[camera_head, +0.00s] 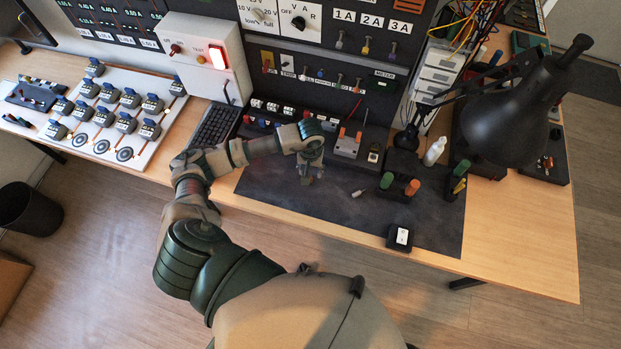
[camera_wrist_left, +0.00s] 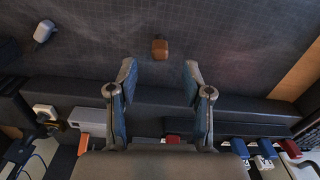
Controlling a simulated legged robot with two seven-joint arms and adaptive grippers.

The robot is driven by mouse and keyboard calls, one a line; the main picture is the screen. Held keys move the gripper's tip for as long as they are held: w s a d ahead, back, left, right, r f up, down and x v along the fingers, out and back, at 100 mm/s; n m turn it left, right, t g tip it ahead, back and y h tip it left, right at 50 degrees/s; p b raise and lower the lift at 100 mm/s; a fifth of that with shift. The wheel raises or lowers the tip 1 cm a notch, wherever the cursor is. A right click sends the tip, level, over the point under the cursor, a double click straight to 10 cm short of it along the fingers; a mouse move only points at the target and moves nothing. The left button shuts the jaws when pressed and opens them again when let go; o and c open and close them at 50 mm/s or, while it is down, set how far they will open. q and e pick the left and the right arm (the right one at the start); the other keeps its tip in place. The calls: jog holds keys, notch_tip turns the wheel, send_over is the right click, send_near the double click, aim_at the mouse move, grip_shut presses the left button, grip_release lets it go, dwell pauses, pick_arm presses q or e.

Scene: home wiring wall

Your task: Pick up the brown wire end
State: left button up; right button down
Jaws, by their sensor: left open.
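The brown wire end is a small brown-orange block (camera_wrist_left: 160,47) lying on the dark mat in the left wrist view. It sits just beyond my fingertips, centred between them, and nothing holds it. My left gripper (camera_wrist_left: 161,76) is open and empty, one finger on each side. In the head view, my left gripper (camera_head: 309,179) points down over the left part of the mat (camera_head: 290,205). The brown wire end is not clear there, near or behind the gripper. My right gripper is not in view.
A small pale grey piece (camera_head: 359,193) lies on the mat right of my gripper; it also shows in the left wrist view (camera_wrist_left: 43,33). Green and orange handles (camera_head: 399,184) and a black lamp (camera_head: 510,110) stand further right. The panel wall rises behind the mat.

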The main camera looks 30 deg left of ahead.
aim_at(312, 180)
pick_arm(q)
jog(key=shift+a+f, duration=0.25)
jog(key=shift+f, duration=0.65)
jog(key=f, duration=0.2)
jog(key=d+f, duration=0.1)
jog(key=f, duration=0.2)
jog(key=shift+p, duration=0.4)
jog(key=shift+a, duration=0.15)
jog(key=shift+c, duration=0.5)
jog(key=shift+a+f, duration=0.1)
jog(key=shift+a, duration=0.2)
jog(key=c, duration=0.8)
